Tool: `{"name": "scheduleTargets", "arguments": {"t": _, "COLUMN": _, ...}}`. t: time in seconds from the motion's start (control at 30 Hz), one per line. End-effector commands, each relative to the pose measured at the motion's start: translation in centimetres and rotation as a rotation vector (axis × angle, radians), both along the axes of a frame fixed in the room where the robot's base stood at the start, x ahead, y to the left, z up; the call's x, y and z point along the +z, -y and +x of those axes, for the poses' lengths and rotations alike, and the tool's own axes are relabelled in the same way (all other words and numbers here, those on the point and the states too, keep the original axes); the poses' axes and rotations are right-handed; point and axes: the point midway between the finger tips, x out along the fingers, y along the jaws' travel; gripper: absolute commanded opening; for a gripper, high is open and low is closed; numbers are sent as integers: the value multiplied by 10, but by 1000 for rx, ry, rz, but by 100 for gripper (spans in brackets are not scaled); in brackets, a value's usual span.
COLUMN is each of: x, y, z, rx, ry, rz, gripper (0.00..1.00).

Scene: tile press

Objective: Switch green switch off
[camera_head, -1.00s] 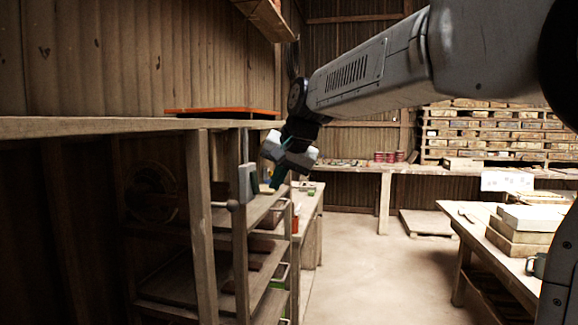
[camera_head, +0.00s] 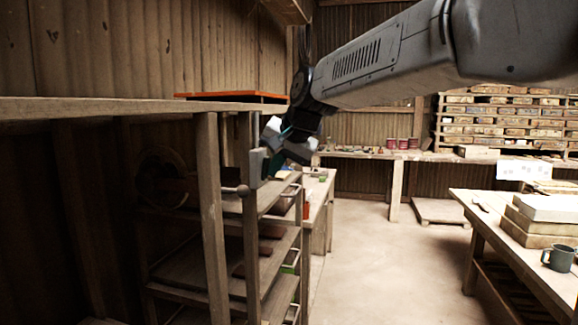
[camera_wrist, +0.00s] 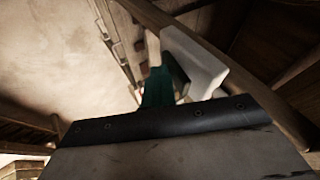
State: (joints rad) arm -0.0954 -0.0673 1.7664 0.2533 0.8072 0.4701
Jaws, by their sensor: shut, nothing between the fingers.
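A pale grey switch box (camera_head: 257,168) is fixed to a wooden post of the shelf rack in the head view. The box also shows in the wrist view (camera_wrist: 196,62), just beyond the fingers. No green face of the switch can be made out for sure. My gripper (camera_head: 274,162) is shut and empty, close to the right side of the box. Its teal fingers show in the wrist view (camera_wrist: 157,90) beside the box. I cannot tell whether they touch it.
The shelf rack (camera_head: 210,215) stands on the left under a long wooden top. An orange tray (camera_head: 232,97) lies on that top. A table (camera_head: 470,225) with stacked slabs and a grey mug (camera_head: 558,258) stands right. The floor (camera_head: 370,250) between is clear.

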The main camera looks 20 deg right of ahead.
Motion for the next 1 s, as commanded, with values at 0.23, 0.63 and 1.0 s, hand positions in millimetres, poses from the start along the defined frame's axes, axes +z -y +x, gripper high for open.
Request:
{"name": "scheduleTargets", "arguments": {"t": 0.23, "x": 1, "y": -1, "z": 0, "rx": 2, "ry": -3, "rz": 2, "gripper": 0}}
{"name": "scheduleTargets", "arguments": {"t": 0.63, "x": 20, "y": -2, "z": 0, "rx": 2, "ry": 7, "rz": 5, "gripper": 0}}
{"name": "scheduleTargets", "arguments": {"t": 1.0, "x": 21, "y": 3, "z": -3, "rx": 3, "ry": 8, "rz": 6, "gripper": 0}}
